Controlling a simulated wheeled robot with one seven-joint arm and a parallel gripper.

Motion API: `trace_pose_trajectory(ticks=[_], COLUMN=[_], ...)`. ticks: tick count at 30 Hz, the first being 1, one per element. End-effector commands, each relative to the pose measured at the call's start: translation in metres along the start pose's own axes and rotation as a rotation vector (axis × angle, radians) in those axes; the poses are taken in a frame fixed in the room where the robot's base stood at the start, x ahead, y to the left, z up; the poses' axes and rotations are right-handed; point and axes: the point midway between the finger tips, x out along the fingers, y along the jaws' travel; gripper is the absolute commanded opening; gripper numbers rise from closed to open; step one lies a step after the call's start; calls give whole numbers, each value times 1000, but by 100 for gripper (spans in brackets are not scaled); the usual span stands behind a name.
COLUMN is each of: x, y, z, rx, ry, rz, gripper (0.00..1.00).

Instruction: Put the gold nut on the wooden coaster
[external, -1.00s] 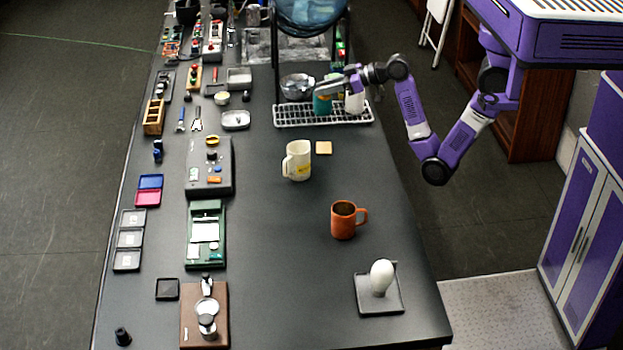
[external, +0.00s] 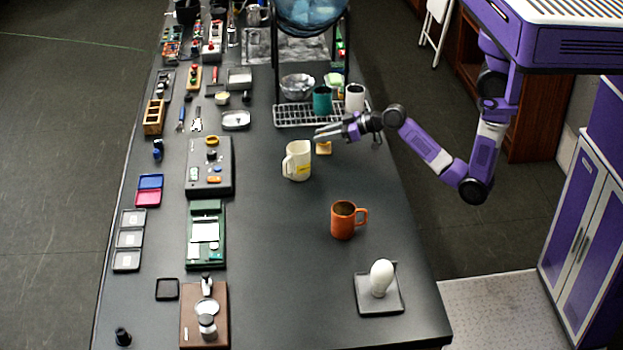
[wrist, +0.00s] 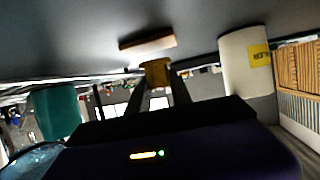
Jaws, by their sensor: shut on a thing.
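The wooden coaster (external: 324,150) lies flat on the dark table, just right of the cream mug (external: 298,160). My gripper (external: 320,136) is over the coaster's far side, low above the table. The wrist view looks upside down, with the tabletop at the top. There my gripper (wrist: 157,82) is shut on the gold nut (wrist: 157,72), which sits between the two dark fingers. The coaster (wrist: 147,42) shows close to the nut with a small gap between them, so the nut looks held above or beside it. In the external view the nut is not clearly visible.
The cream mug, with its yellow label, stands close to the coaster, also in the wrist view (wrist: 245,65). An orange mug (external: 343,222) stands nearer the front. A teal cup (external: 322,100) and a white cup (external: 354,98) stand on the metal rack (external: 290,118) behind.

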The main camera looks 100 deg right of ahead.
Motion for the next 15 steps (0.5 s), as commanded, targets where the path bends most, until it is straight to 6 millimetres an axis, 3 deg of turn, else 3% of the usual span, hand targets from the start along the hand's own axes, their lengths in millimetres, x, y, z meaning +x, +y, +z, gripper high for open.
trace_pose_trajectory(ticks=[4,15], x=[5,7], y=[0,0], z=[13,16], rx=[0,-1], ry=[1,2], rz=[0,0], gripper=[0,0])
